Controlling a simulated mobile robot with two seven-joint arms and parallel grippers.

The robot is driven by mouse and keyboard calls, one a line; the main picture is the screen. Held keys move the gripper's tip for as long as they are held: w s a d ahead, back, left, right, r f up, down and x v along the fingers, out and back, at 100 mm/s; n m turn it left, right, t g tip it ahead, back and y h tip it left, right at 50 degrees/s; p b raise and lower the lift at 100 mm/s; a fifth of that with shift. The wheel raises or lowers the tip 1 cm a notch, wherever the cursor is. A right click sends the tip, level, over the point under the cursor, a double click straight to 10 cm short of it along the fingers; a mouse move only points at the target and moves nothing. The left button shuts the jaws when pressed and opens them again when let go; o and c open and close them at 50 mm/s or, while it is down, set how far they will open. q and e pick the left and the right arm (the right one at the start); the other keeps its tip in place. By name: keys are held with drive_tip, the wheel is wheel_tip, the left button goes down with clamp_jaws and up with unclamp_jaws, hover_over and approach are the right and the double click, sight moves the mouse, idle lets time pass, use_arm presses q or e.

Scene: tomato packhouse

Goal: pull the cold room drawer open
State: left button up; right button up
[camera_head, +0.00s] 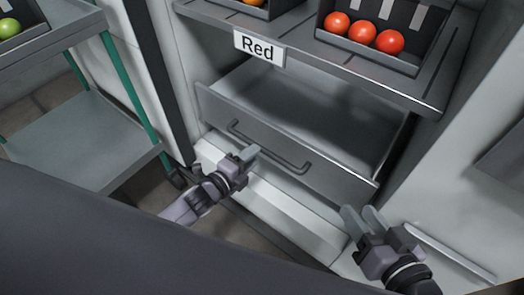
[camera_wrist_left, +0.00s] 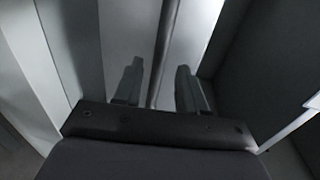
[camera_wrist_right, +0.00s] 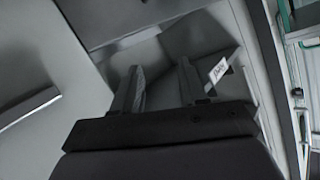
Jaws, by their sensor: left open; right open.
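The cold room drawer (camera_head: 225,108) stands pulled out below the shelf, and its inside shows grey and empty. A dark bar handle (camera_head: 270,148) runs along its front. My left gripper (camera_head: 249,156) is open at the handle's left part. In the left wrist view the handle bar (camera_wrist_left: 163,55) runs between the two open fingers (camera_wrist_left: 160,88); I cannot tell whether they touch it. My right gripper (camera_head: 362,218) is open and empty, in front of and below the drawer's right end. The right wrist view shows its fingers (camera_wrist_right: 157,92) apart with nothing between them.
Above the drawer, a shelf carries a "Red" sign (camera_head: 259,47) and a crate of red tomatoes (camera_head: 362,33). A cart with green posts (camera_head: 128,88) stands at the left. A long pale handle (camera_head: 450,252) lies on the white panel at the lower right.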

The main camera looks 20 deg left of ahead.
use_arm(q)
drive_tip(key=shift+b+x, duration=0.9)
drive_tip(key=shift+x, duration=1.65)
use_arm(e)
drive_tip(key=shift+s+d+f+n+t+h, duration=0.1)
drive_tip(key=shift+d+n+t+h, duration=0.2)
drive_tip(key=shift+d+t, duration=0.3)
drive_tip(key=shift+d, duration=0.1)
use_arm(q)
clamp_jaws()
